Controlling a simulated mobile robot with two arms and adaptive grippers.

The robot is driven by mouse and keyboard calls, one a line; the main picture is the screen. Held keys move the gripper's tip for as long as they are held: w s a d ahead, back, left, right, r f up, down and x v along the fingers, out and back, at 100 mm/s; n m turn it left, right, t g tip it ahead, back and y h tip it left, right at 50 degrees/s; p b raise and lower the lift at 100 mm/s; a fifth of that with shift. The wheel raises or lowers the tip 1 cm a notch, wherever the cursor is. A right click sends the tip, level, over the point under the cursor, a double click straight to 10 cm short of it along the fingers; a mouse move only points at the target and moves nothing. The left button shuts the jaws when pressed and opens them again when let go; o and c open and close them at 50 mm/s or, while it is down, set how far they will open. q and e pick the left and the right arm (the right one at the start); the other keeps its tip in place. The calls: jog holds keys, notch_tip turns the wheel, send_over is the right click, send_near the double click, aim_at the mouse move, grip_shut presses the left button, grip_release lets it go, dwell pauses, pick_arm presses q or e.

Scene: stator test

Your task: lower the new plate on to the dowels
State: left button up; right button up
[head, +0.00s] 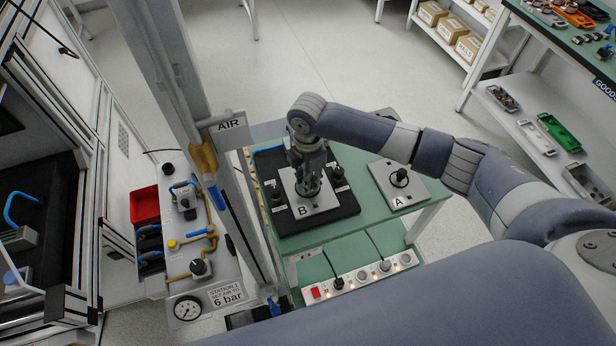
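A light grey plate marked B (303,211) lies over the black base (337,213) on the green table. Black knobs or posts stand on either side of it, at its left (277,193) and right (338,175). My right gripper (308,188) points down over the middle of plate B, at its central fitting. The wrist hides part of the plate, and I cannot tell whether the fingers are closed on the fitting. I cannot tell whether the plate touches the base. A second plate, marked A (397,203), lies to the right with a black handle. My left gripper is out of view.
The green table (290,243) has free room in front of the black base. A power strip (360,279) with lit sockets sits below its front edge. An AIR post (165,70) and a valve panel (200,240) with a gauge stand at the left.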

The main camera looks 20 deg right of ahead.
jog(key=o, duration=0.4)
notch_tip(320, 180, up, 12)
jog(key=shift+r, duration=0.1)
dwell(0.4)
